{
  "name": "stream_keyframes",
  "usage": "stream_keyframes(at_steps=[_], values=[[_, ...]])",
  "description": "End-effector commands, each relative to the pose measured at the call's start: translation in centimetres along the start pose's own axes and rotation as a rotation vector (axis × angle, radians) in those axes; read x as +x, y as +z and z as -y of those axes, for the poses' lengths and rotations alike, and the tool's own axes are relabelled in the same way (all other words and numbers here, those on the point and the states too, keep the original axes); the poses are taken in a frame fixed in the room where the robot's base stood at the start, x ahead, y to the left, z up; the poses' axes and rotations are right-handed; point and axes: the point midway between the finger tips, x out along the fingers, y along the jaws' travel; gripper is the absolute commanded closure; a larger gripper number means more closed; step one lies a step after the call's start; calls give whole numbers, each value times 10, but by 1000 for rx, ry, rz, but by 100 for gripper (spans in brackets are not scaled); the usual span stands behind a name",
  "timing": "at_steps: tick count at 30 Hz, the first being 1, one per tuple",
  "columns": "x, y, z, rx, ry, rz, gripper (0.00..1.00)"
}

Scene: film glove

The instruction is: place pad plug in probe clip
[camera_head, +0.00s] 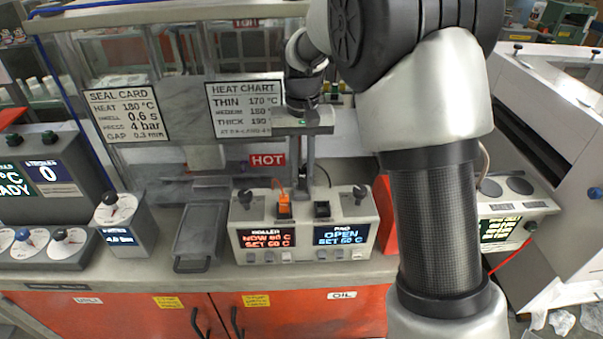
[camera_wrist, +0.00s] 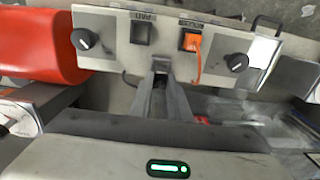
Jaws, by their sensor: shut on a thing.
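My gripper (camera_head: 303,186) points down just behind the top of a two-channel controller box (camera_head: 304,226). In the wrist view its fingers (camera_wrist: 160,72) are shut on a small greyish piece, taken as the pad plug, mostly hidden between them. A thin dark cable curves beside the fingertips. An orange plug (camera_head: 284,204) with an orange lead sits on the ROLLER side; it also shows in the wrist view (camera_wrist: 191,41). A black square socket (camera_head: 322,209) is on the PAD side, also in the wrist view (camera_wrist: 141,33). The PAD display reads OPEN. I cannot make out the probe clip.
Dark knobs (camera_head: 245,197) stand at both ends of the box top. A red HOT sign (camera_head: 267,160) is behind it. A grey tray (camera_head: 200,235) lies left of the box. A red object (camera_head: 384,215) stands close on its right.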

Motion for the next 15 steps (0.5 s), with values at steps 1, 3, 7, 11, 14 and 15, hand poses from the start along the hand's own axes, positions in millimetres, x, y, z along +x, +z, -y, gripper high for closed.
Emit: stream_keyframes(at_steps=[1,3,7,11,14,15], values=[[9,1,0,0,1,4,100],[19,1,0,0,1,4,100],[26,0,0,-1,0,0,100],[26,0,0,-1,0,-1,100],[26,0,0,-1,0,0,100],[28,0,0,-1,0,0,100]])
